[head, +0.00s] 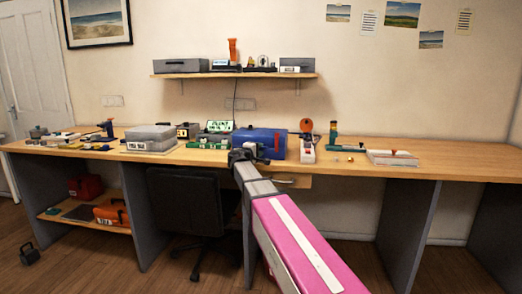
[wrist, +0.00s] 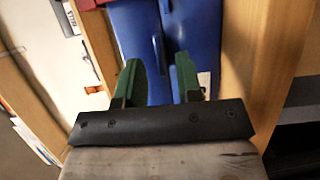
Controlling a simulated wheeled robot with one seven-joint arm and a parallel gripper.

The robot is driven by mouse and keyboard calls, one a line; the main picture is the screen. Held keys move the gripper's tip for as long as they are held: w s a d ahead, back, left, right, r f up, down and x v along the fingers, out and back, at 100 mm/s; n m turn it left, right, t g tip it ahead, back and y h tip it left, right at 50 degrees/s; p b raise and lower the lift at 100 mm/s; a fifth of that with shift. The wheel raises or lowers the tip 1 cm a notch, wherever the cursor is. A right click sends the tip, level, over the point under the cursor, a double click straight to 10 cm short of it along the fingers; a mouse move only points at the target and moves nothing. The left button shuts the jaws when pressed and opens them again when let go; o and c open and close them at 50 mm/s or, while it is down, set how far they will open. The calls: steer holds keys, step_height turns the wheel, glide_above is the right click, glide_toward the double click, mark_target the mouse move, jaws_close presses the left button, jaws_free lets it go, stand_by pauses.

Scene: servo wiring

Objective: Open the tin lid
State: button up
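A blue box with a rounded top (head: 262,141), which seems to be the tin, stands near the front edge of the workbench (head: 440,162). It looks closed in the head view. In the wrist view its blue surface (wrist: 138,32) fills the top middle, with a dark seam and a small raised blue tab. My gripper (wrist: 158,62) has its two green fingers apart, one on each side of the tab's line, with nothing held between them. I cannot tell whether the fingertips touch the box. In the head view my gripper (head: 240,155) overlaps the box's left front.
A grey box (head: 150,134) sits left on the bench. A white and red power strip (head: 307,148) stands close right of the blue box. A black chair (head: 185,205) stands below the bench; the bench's far right is clear.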

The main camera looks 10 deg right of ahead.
steer(key=shift+x, duration=1.05)
jaws_close()
